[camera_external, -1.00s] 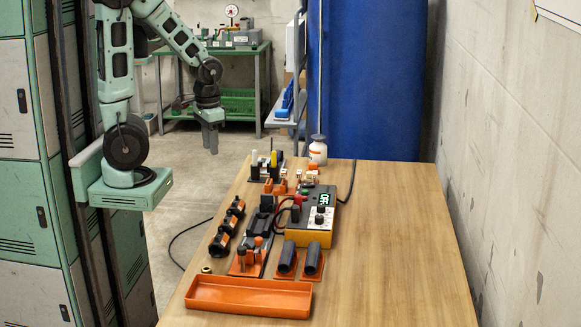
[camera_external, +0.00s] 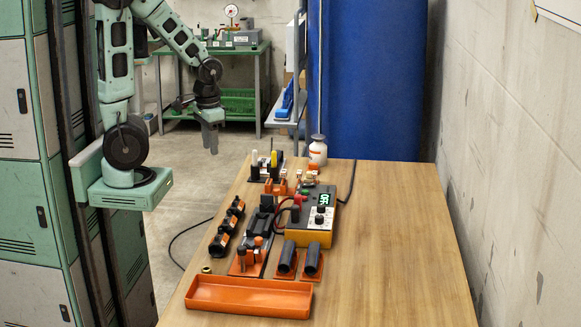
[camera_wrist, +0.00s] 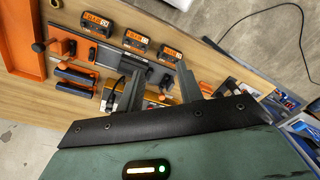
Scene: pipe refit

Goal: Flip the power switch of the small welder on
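The small welder (camera_external: 310,226) is a dark and yellow box on the wooden table, with a lit green display (camera_external: 323,200) and round knobs on its top. I cannot make out its power switch or the position of it. My gripper (camera_external: 210,141) hangs beyond the far left edge of the table, well apart from the welder and pointing down. In the wrist view my gripper (camera_wrist: 159,91) shows two grey fingers with a gap between them and nothing held. The fingers hide part of the table's contents there.
An orange tray (camera_external: 250,309) lies at the table's near end. Several black clamps, orange holders and tools stand left of the welder. Cables run by the welder. The right side of the table (camera_external: 400,250) is clear.

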